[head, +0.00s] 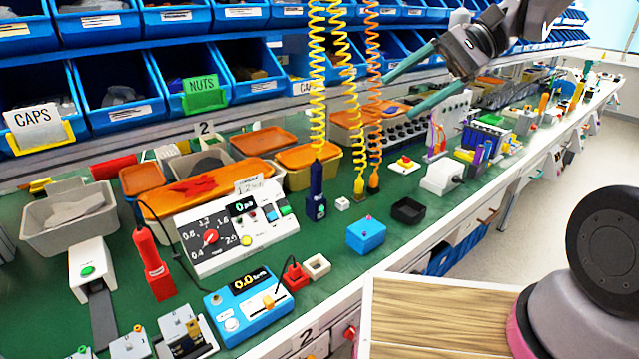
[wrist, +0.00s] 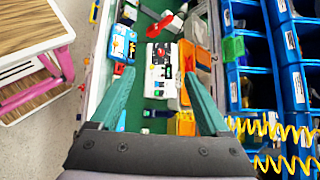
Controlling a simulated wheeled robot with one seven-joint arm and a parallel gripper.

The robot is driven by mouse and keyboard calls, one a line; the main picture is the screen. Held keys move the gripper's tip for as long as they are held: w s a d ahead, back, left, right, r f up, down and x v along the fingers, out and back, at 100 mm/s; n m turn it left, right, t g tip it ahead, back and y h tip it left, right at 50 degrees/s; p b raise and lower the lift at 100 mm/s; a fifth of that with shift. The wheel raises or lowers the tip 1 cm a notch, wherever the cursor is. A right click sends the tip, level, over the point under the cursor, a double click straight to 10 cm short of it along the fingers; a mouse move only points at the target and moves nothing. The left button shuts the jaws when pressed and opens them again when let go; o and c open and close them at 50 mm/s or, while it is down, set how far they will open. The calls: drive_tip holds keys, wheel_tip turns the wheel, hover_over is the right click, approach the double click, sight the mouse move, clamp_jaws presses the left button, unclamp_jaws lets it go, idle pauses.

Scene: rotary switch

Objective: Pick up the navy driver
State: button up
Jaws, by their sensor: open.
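The navy driver (head: 316,190) hangs upright at the end of a yellow coiled cord, just right of the white control panel and in front of a yellow-orange bin. A small dark blue shape low between the fingers in the wrist view may be its top, but I cannot tell for sure. My gripper (head: 387,112) is open and empty, above and to the right of the driver, with its teal fingers pointing left. The wrist view shows the two fingers (wrist: 158,74) spread wide over the bench, with nothing between the tips.
Yellow and orange coiled cords (head: 374,90) hang close to the fingertips; a yellow and an orange driver (head: 374,184) hang beside the navy one. The white control panel (head: 222,226), a blue box (head: 367,235) and a black tray (head: 408,210) stand nearby. Blue bins (head: 115,90) line the back.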

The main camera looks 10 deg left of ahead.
sight(320, 185)
drive_tip(key=w+a+f+m+t+y, duration=0.3)
drive_tip(key=w+a+f+m+y, duration=0.6)
drive_tip(key=w+a+f, duration=0.4)
drive_tip(key=w+f+m+t+h, duration=0.25)
drive_tip(key=f+m+t, duration=0.25)
drive_tip(key=f, duration=0.6)
drive_tip(key=w+f+m+t+h, duration=0.25)
drive_tip(key=f+m+t, duration=0.35)
drive_tip(key=f, duration=0.5)
drive_tip(key=x, duration=0.9)
drive_tip(key=shift+s+a, duration=0.2)
drive_tip(key=shift+s, duration=0.05)
drive_tip(key=shift+r, duration=0.1)
clamp_jaws()
